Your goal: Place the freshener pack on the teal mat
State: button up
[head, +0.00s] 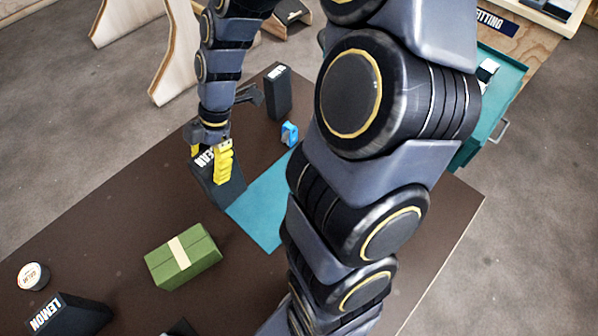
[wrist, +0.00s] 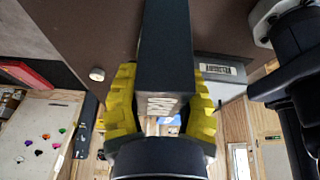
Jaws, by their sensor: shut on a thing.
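My gripper (head: 208,165) has its yellow fingers shut on a tall dark box (head: 219,193) with white lettering that I cannot fully read; I take it as the freshener pack. The box is tilted in the head view. In the wrist view, it stands out between the fingers (wrist: 164,50). The teal mat (head: 262,212) lies flat on the brown table, just right of the box. The box's lower right corner meets the mat's left edge in the picture. I cannot tell whether the box touches the table. My arm hides the mat's right part.
A dark upright box (head: 278,92) and a small blue item (head: 289,134) stand behind the mat. A green block with a pale band (head: 183,256) is in front. A round tin (head: 33,276) and a dark LEMON pack (head: 70,316) are front left. Bare table (head: 120,230) lies left.

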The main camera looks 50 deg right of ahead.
jog(key=s+d+f, duration=0.2)
jog(key=s+d, duration=0.2)
jog(key=d, duration=0.2)
notch_tip(320, 180, down, 8)
jog(key=shift+d, duration=0.3)
jog(key=shift+w+f, duration=0.1)
jog(key=shift+f, duration=0.05)
jog(key=shift+f, duration=0.1)
jog(key=o, duration=1)
